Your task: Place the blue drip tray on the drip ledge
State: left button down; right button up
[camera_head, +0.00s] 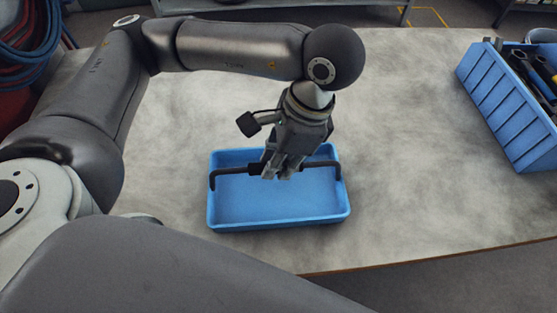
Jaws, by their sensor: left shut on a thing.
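The blue drip tray (270,207) is a shallow rectangular tray with a dark bar handle (229,171) across it. It is over the grey mottled table top, near the front edge; I cannot tell whether it rests on it or is slightly raised. My left gripper (278,173) points down and is shut on the handle near its middle, hiding part of the bar and the tray's back wall. The right gripper is not in view. I cannot make out a drip ledge in this view.
A blue ribbed bin (506,117) with dark tools (530,72) stands at the table's right end. Coiled blue hoses (27,38) and something red are at the left. The table top (410,130) is clear between tray and bin. Shelving stands beyond the back edge.

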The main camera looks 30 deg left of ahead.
pick_arm(q)
jog(key=shift+r, duration=0.1)
jog(key=shift+f, duration=0.2)
jog(key=c, duration=1.4)
grip_release()
jog(key=shift+o, duration=0.2)
